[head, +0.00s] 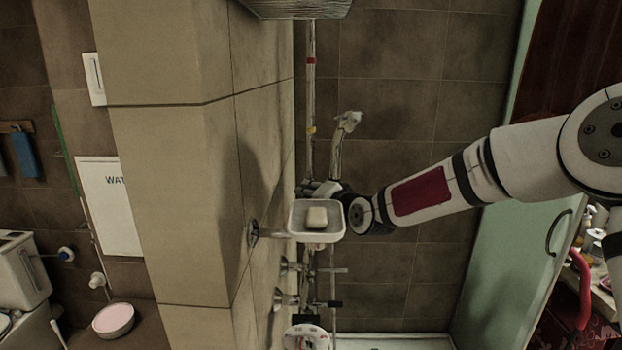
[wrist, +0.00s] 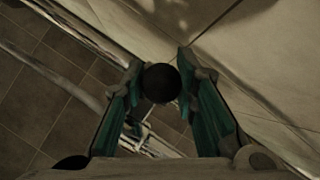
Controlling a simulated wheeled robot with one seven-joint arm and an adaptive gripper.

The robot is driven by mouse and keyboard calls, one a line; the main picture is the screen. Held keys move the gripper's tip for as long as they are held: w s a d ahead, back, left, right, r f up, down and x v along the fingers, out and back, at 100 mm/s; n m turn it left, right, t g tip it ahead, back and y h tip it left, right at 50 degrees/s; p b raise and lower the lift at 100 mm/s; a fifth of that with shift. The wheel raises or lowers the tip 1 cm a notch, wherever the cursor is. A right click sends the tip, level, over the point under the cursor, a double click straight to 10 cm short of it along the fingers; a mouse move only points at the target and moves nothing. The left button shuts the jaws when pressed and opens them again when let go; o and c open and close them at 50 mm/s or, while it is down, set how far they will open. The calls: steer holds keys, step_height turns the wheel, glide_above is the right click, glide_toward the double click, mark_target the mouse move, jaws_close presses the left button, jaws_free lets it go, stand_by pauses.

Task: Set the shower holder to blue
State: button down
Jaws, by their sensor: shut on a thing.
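The vertical shower rail (head: 310,95) has a red mark (head: 311,61) high up and a yellow mark (head: 311,130) lower down. I cannot make out a blue mark. The grey shower head (head: 348,121) stands beside the rail, its handle running down behind my gripper (head: 318,189). In the wrist view my gripper (wrist: 161,88) is shut on a dark round knob (wrist: 161,83), which appears to belong to the shower holder. The holder's body is mostly hidden by my gripper and the soap dish in the head view. The knob sits below the yellow mark.
A white soap dish (head: 296,230) with a soap bar (head: 317,217) juts from the wall just in front of my gripper. Metal taps (head: 290,268) are below it. A tiled wall corner (head: 170,150) stands at the left, and a pale green panel (head: 520,245) at the right.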

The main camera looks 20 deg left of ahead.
steer(key=shift+w+f+b, duration=0.15)
steer(key=shift+f+b, duration=0.3)
steer(key=shift+f, duration=1.35)
steer(key=shift+d, duration=0.1)
steer(key=c, duration=1.3)
jaws_free()
steer(key=shift+w+f, duration=0.1)
steer(key=v, duration=1.2)
